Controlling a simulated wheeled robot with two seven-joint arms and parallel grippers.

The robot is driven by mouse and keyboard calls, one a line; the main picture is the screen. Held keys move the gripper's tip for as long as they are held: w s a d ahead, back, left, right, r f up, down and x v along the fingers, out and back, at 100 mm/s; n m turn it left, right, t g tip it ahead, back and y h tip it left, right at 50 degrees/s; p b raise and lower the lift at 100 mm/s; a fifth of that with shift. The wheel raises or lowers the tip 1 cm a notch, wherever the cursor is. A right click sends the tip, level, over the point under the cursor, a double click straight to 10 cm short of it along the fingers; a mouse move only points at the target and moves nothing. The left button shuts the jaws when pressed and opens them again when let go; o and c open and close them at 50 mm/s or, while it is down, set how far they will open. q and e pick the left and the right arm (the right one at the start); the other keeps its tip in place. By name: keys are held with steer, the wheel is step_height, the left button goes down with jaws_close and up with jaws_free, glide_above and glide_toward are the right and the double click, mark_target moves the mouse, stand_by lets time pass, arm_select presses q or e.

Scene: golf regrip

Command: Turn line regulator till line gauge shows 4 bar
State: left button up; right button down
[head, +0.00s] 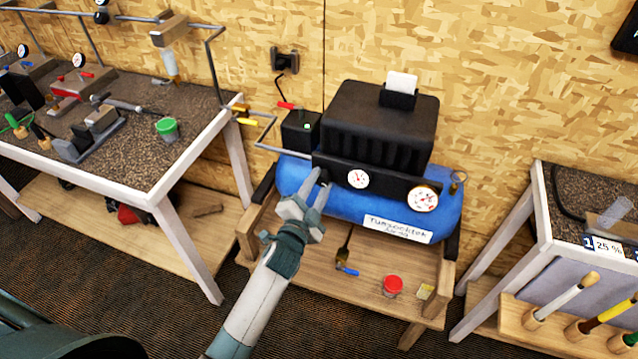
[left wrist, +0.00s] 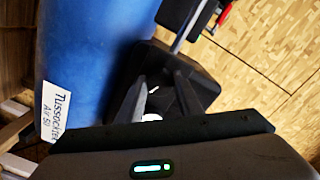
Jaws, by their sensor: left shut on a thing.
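A blue compressor tank (head: 345,203) with a black motor cover (head: 380,125) stands on a low wooden stand. A black panel (head: 385,182) along its front carries a small white gauge (head: 358,179) and a larger red-marked gauge (head: 423,198). Their readings are too small to tell. The dark regulator knob (head: 323,176) is at the panel's left end, mostly hidden by my left gripper (head: 314,190). That gripper is shut on the knob. In the left wrist view my fingers (left wrist: 163,88) reach to dark parts beside the blue tank (left wrist: 80,50). My right gripper is not in view.
A workbench (head: 140,140) with tools stands at left, another bench (head: 565,215) at right. A red-lidded jar (head: 392,286) and a blue-handled valve (head: 347,270) are below the tank.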

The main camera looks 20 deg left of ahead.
arm_select(q)
steer(key=shift+m, duration=0.4)
steer(key=o, duration=1)
steer(key=shift+o, duration=0.2)
steer(key=shift+s, duration=0.1)
steer(key=shift+s+f, duration=0.1)
steer(key=shift+s, duration=0.4)
steer(key=s+b, duration=0.5)
steer(key=s, duration=1.1)
steer(key=shift+a+r, duration=0.25)
steer(key=shift+a, duration=0.15)
steer(key=shift+s, duration=0.1)
